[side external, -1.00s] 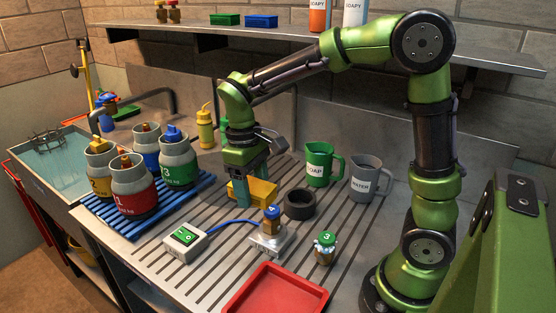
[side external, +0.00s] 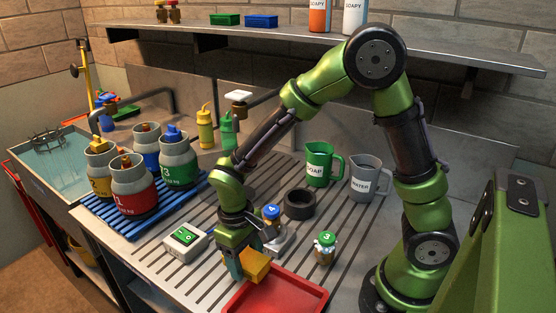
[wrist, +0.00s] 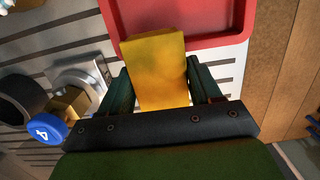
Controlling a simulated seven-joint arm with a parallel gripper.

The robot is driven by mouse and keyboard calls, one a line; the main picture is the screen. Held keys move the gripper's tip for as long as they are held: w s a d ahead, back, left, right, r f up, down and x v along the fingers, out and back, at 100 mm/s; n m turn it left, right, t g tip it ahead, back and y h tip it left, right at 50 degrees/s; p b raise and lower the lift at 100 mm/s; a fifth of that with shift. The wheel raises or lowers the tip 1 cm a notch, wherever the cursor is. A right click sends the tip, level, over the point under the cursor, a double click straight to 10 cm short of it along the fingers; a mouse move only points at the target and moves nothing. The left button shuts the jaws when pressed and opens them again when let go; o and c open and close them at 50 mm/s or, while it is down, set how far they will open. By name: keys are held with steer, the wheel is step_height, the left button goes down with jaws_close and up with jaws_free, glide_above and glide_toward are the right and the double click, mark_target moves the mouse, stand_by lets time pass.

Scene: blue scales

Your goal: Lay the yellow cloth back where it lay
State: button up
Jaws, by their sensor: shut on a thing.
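The yellow cloth (side external: 256,264) looks like a thick, folded block. My gripper (side external: 246,268) is shut on it, near the back left corner of the red tray (side external: 285,292). In the wrist view the yellow cloth (wrist: 156,68) sits between both fingers of my gripper (wrist: 158,88), and its far end overlaps the near rim of the red tray (wrist: 200,40) in the picture. I cannot tell how high the cloth is above the slatted counter, or whether it touches the tray.
Counter between ring and mugs is clear.

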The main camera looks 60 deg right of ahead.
glide_above(224, 275)
steer(key=shift+s+d+f, duration=0.1)
steer(key=shift+d+f, duration=0.05)
steer(key=shift+f, duration=0.1)
steer(key=f, duration=0.2)
steer(key=shift+w+f, duration=0.35)
steer(key=shift+f, duration=0.45)
